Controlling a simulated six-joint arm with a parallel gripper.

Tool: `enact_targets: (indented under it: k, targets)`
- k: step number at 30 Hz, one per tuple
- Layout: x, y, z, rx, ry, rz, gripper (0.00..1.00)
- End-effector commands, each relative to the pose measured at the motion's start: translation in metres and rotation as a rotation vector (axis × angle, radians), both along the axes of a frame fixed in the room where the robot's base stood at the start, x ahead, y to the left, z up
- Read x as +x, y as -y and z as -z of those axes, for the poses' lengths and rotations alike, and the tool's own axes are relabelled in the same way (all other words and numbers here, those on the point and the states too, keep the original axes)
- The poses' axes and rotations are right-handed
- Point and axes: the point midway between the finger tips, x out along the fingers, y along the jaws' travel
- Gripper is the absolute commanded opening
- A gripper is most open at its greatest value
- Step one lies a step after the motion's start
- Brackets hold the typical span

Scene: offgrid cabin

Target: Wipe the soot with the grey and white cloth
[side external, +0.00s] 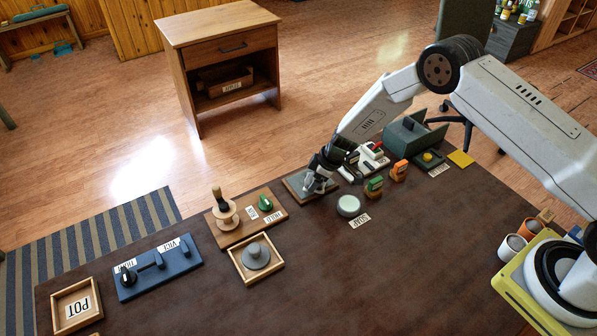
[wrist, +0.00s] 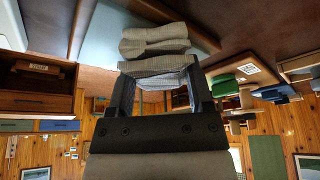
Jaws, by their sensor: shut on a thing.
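My gripper (side external: 317,181) is low over a grey panel with a wooden edge (side external: 294,187), left of the white round tin. In the wrist view my gripper (wrist: 160,75) is shut on the folded grey and white cloth (wrist: 157,45), which sticks out past both fingers. A bit of the cloth shows pale under the fingers in the side view (side external: 308,183). The panel's pale surface (wrist: 108,32) lies beyond the cloth in the wrist view. The cloth looks at or close to the panel, but I cannot tell if it touches. I cannot make out any soot; the gripper and cloth hide part of the panel.
A round tin (side external: 349,205), orange and green clips (side external: 374,187) and a white switch block (side external: 372,157) stand right of the panel. A wooden board (side external: 238,225) with a spool and green knob is left. A dark green box (side external: 408,136) stands behind.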

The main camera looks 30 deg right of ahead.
Motion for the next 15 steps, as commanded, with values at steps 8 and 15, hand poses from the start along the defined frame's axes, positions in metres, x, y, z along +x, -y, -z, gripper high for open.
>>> enact_targets:
  k: [8,15]
  targets:
    - [-0.013,0.0,0.002,0.001,-0.008,0.0,0.19]
    - [-0.017,0.0,0.002,-0.001,-0.008,-0.001,0.19]
